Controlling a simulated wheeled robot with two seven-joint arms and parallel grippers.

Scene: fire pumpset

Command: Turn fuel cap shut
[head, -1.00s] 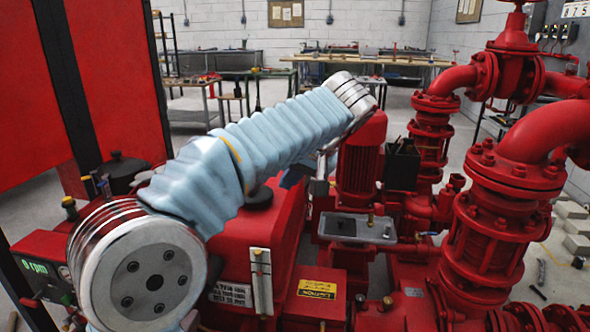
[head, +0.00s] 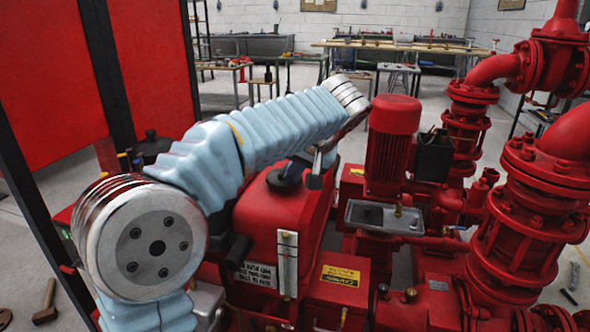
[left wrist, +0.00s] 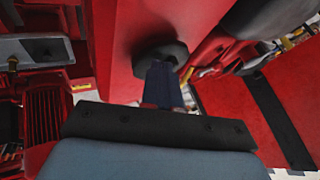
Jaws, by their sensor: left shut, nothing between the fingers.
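The black fuel cap (head: 285,180) sits on top of the red fuel tank (head: 262,222), right of the middle of my left arm in the head view. My left gripper (head: 313,178) is beside the cap, partly hidden under the wrist. In the left wrist view the dark cap (left wrist: 160,56) is against the red tank surface. The shut fingers of my left gripper (left wrist: 161,68) overlap the cap's lower edge in the picture, with nothing between them. I cannot tell whether they touch it. My right gripper is out of view.
A red motor (head: 393,138) and a grey tray (head: 384,217) stand right of the tank. Large red pipes and valves (head: 515,215) fill the right side. An open red cabinet door (head: 50,85) is at the left. Workbenches (head: 400,46) stand far behind.

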